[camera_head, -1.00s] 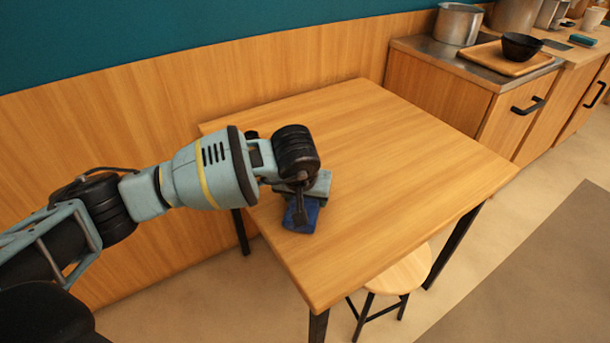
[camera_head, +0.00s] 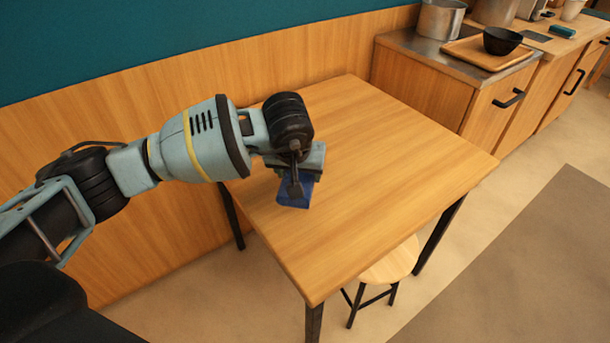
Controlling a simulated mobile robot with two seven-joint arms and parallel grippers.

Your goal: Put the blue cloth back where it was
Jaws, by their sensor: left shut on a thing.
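The blue cloth (camera_head: 291,195) shows just below my left gripper (camera_head: 296,188), over the left part of the wooden table (camera_head: 395,150). My left gripper is shut on the cloth, and its fingers and wrist hide part of it. I cannot tell whether the cloth touches the tabletop. My right gripper is not in view.
A wooden stool (camera_head: 392,264) stands partly under the table's front edge. At the back right, a counter holds a metal pot (camera_head: 440,17), a wooden tray (camera_head: 470,53) with a black bowl (camera_head: 502,40), and a blue-green item (camera_head: 562,30). The tabletop is otherwise clear.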

